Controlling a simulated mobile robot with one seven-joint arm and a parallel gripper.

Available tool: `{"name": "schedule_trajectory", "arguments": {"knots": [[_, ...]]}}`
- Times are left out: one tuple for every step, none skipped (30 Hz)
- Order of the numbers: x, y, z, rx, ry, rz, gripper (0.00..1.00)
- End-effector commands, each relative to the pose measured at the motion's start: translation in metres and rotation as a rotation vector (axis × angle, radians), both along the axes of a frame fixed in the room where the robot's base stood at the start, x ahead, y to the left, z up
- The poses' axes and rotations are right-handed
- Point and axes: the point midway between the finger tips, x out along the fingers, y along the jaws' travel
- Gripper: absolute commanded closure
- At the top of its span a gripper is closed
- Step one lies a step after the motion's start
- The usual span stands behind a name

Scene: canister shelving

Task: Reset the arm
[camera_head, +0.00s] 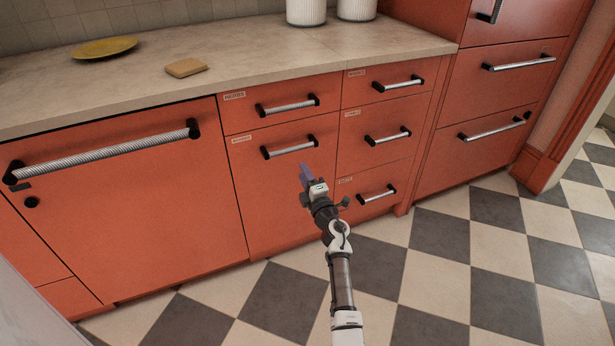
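My gripper (306,175) is at the end of my arm, which reaches up from the bottom of the picture. It is in front of the orange drawer fronts, below the handle of the middle-left drawer (289,145). A bluish-purple piece shows at the gripper's tip; I cannot tell whether it is part of the fingers or a held thing. The finger opening is too small to make out.
The countertop (250,68) holds a yellow plate (104,48), a tan block (186,67) and two white canisters (306,11). Closed orange drawers and a large door (130,215) face me. The checkered floor (440,270) is clear at right.

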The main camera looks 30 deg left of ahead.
Motion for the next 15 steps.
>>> {"name": "schedule_trajectory", "arguments": {"knots": [[-0.0038,-0.0057,-0.0003,0.000,0.000,-0.001,0.66],[-0.0058,-0.0077,-0.0014,-0.001,0.001,0.000,0.66],[-0.0077,-0.0102,-0.0023,-0.001,0.001,-0.001,0.66],[-0.0087,-0.0118,-0.0024,0.000,0.000,-0.001,0.66],[-0.0095,-0.0129,-0.0025,0.000,0.000,-0.001,0.66],[-0.0106,-0.0139,-0.0029,0.000,0.000,-0.001,0.66],[-0.0112,-0.0143,-0.0032,0.001,0.001,0.000,0.66],[-0.0115,-0.0146,-0.0035,0.001,0.001,0.000,0.66],[-0.0119,-0.0147,-0.0039,0.001,0.001,0.000,0.66],[-0.0119,-0.0148,-0.0040,0.001,0.001,0.000,0.66],[-0.0119,-0.0147,-0.0040,0.001,0.001,0.000,0.66],[-0.0119,-0.0147,-0.0040,0.000,0.000,0.000,0.66],[-0.0118,-0.0146,-0.0040,0.000,0.000,0.000,0.66],[-0.0117,-0.0147,-0.0040,0.000,0.000,0.000,0.66],[-0.0117,-0.0146,-0.0039,0.000,0.000,0.000,0.66]]}}
